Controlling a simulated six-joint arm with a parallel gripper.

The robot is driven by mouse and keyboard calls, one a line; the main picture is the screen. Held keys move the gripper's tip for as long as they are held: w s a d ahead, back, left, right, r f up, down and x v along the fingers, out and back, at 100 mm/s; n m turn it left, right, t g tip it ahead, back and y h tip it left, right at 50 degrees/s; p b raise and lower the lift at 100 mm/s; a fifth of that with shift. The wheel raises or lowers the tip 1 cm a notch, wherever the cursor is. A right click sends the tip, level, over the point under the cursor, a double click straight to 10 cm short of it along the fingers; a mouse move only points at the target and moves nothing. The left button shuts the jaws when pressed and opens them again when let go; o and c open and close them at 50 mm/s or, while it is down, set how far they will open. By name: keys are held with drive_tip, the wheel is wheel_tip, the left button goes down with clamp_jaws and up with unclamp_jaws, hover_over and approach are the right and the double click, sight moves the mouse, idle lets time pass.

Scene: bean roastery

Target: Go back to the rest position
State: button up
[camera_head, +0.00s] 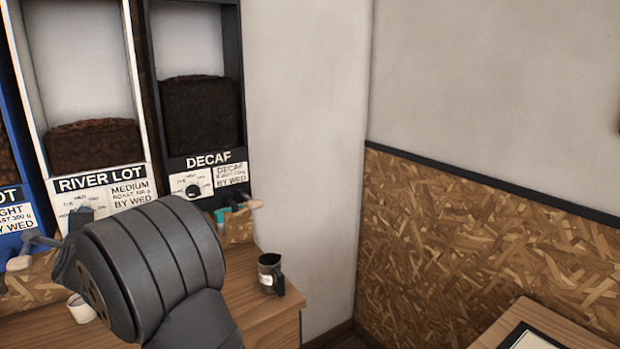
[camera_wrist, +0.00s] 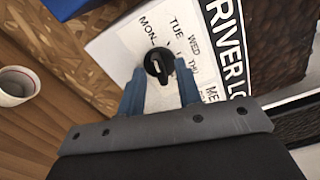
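My gripper (camera_wrist: 160,70) shows in the wrist view with its two blue fingers spread apart. It faces the River Lot label (camera_wrist: 182,28). A black dial knob (camera_wrist: 157,63) with a pale mark lies in line with the gap between the fingertips. No contact with the knob is visible, and the fingers hold nothing. In the head view the same knob (camera_head: 82,214) sits on the River Lot dispenser's label, just above my dark grey wrist. My wrist hides the fingers there.
The Decaf dispenser (camera_head: 199,162) stands right of River Lot, with a blue-framed dispenser at the left edge. A white cup (camera_head: 81,308) stands left of my arm.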

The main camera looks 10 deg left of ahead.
drive_tip(key=shift+s, duration=0.1)
drive_tip(key=v, duration=1.7)
drive_tip(key=w+a+m, duration=1.2)
drive_tip(key=m, duration=0.1)
drive_tip(key=shift+m, duration=0.3)
idle(0.5)
drive_tip(key=shift+w+r, duration=0.1)
drive_tip(key=shift+r, duration=0.05)
drive_tip(key=shift+d, duration=0.1)
idle(0.4)
